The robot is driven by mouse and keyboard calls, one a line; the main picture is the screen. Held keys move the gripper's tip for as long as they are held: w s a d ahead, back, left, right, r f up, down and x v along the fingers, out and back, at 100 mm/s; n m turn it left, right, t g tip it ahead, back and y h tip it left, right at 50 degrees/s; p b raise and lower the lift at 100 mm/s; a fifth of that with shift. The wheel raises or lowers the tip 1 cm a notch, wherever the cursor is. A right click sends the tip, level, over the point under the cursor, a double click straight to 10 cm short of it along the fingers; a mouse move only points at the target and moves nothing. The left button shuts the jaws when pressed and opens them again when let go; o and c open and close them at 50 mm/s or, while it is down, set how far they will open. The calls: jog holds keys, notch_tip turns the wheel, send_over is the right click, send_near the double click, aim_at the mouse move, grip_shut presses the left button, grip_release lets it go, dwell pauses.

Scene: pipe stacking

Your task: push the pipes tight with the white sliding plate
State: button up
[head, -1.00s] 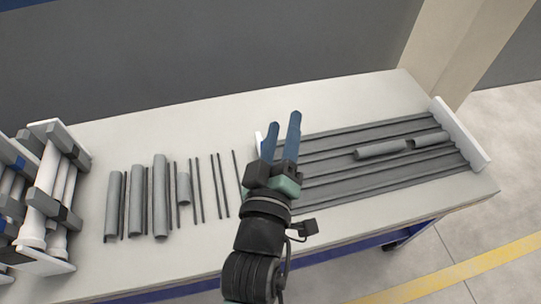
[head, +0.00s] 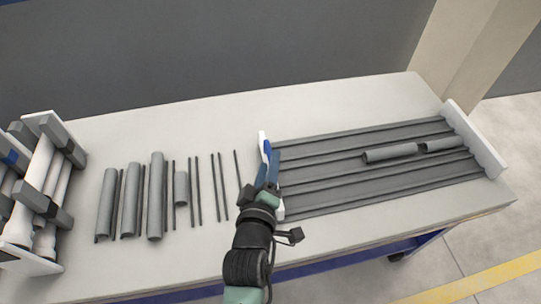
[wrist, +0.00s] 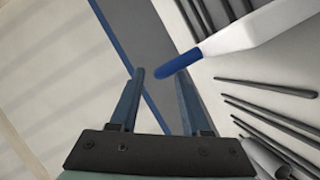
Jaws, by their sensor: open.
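The white sliding plate (head: 281,213) stands at the left end of the grooved grey tray (head: 330,190), with a blue grip part (head: 266,147). Two grey pipes, a longer one (head: 390,152) and a shorter one (head: 443,145), lie end to end in one groove near the right end, well apart from the plate. My gripper (head: 271,163) is open at the plate, its fingers partly overlapping it in the head view. In the wrist view, the blue grip's end (wrist: 178,66) appears between the two fingertips (wrist: 160,73); contact cannot be told.
A white end wall (head: 474,140) closes the tray's right end. Several loose grey pipes (head: 131,198) and thin dark rods (head: 198,188) lie on the table to the left. A rack with pipes (head: 40,190) stands at the far left. The table behind the tray is clear.

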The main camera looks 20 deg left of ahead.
aim_at(270, 154)
jog(key=shift+x, duration=1.8)
jog(key=shift+c, duration=0.2)
grip_shut()
